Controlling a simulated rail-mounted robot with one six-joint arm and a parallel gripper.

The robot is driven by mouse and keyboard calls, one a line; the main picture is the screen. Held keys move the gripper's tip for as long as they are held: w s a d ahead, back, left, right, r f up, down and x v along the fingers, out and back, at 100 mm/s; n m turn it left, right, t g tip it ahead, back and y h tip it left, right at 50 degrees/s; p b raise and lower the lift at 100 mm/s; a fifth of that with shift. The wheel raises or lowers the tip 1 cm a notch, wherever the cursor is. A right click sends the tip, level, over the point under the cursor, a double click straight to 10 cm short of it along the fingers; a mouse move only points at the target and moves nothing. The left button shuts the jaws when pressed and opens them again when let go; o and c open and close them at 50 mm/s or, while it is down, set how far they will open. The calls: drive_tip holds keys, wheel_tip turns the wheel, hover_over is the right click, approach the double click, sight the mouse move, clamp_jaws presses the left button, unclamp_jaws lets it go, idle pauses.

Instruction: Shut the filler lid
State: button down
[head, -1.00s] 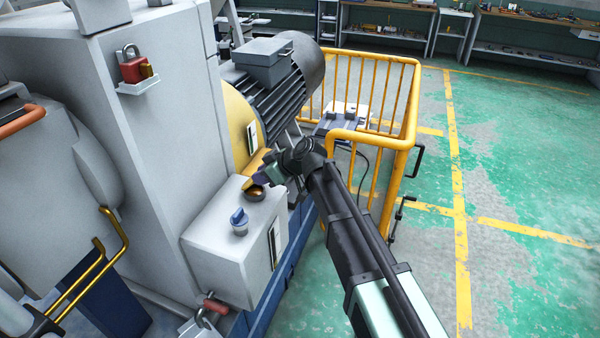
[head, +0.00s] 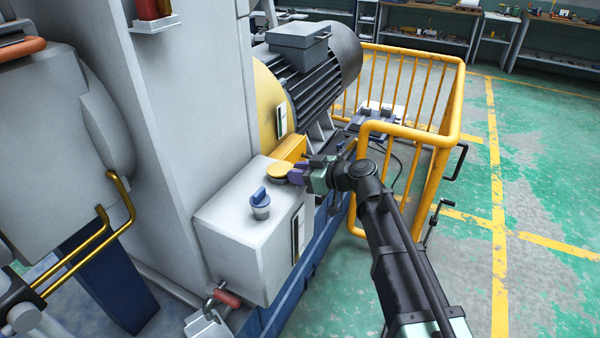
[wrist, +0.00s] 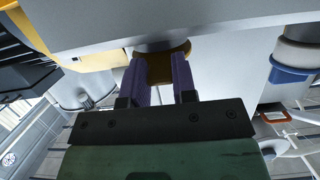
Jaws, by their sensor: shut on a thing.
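The filler lid (head: 282,173) is a round yellow disc on top of the white tank box (head: 235,205). It lies about flat over the filler opening, which is hidden in the head view. My gripper (head: 297,174) reaches in from the right, low over the box top. Its purple fingers are at the lid's near right edge. In the wrist view the fingers of my gripper (wrist: 161,75) stand on either side of the yellow lid (wrist: 160,64) and are shut on it.
A blue-topped cap (head: 260,203) stands on the same box, in front of the lid. A yellow guard (head: 265,110) and a grey motor (head: 310,75) rise behind.

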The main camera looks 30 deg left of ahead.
idle(0.3)
drive_tip(key=c, duration=0.9)
unclamp_jaws()
